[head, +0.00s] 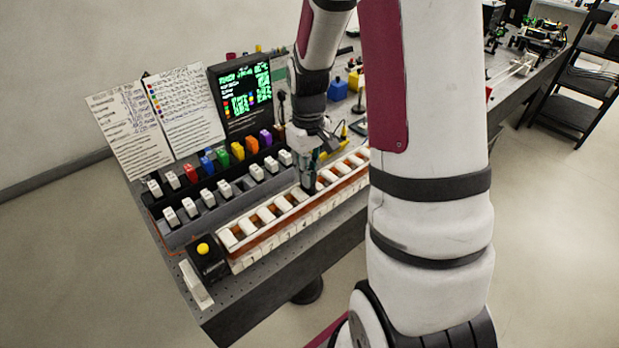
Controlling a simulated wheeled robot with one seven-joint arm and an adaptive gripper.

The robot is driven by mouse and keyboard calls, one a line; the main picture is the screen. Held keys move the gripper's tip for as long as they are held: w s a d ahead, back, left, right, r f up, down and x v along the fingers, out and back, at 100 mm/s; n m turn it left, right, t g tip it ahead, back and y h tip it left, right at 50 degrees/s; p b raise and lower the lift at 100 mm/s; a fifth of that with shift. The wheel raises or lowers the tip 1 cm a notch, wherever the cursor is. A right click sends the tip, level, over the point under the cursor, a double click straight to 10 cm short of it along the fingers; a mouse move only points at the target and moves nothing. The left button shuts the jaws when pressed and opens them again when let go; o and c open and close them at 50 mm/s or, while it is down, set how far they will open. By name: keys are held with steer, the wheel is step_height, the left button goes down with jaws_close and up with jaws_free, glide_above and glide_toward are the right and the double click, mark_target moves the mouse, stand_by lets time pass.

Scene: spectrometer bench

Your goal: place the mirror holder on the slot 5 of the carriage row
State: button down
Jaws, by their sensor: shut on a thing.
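The carriage row (240,254) is a long white and orange-brown rail with several white blocks in it and a numbered strip along its front. It runs diagonally along the near side of the bench. My gripper (309,181) points down at about the middle of the row. It is shut on a small dark piece, taken as the mirror holder, mostly hidden by the fingers. The piece's lower end is at or just above the row; I cannot tell whether it touches. The slot numbers are too small to read, so I cannot tell which slot is below.
Behind the row stand racks with white labelled blocks (190,207) and coloured blocks (238,151). A black box with a yellow button (203,249) sits at the row's left end. A screen (243,90) and paper sheets (190,108) stand behind. My arm hides the row's right end.

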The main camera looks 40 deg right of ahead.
steer(key=shift+f, duration=1.1)
steer(key=shift+f, duration=0.2)
steer(key=c, duration=1.5)
jaws_free()
steer(key=shift+r, duration=0.15)
step_height(320, 180, up, 12)
steer(key=shift+b, duration=0.55)
steer(key=s+a+r+t, duration=0.2)
steer(key=s+a+r, duration=0.2)
steer(key=s+a, duration=0.1)
steer(key=s+a+r+t, duration=0.1)
steer(key=s+a+r, duration=0.3)
steer(key=s+a, duration=0.1)
steer(key=s+a+r+t, duration=0.2)
steer(key=s+a+r, duration=0.2)
steer(key=s+a, duration=0.1)
steer(key=shift+a+r+t, duration=0.3)
steer(key=shift+a+r, duration=0.1)
steer(key=shift+a, duration=0.15)
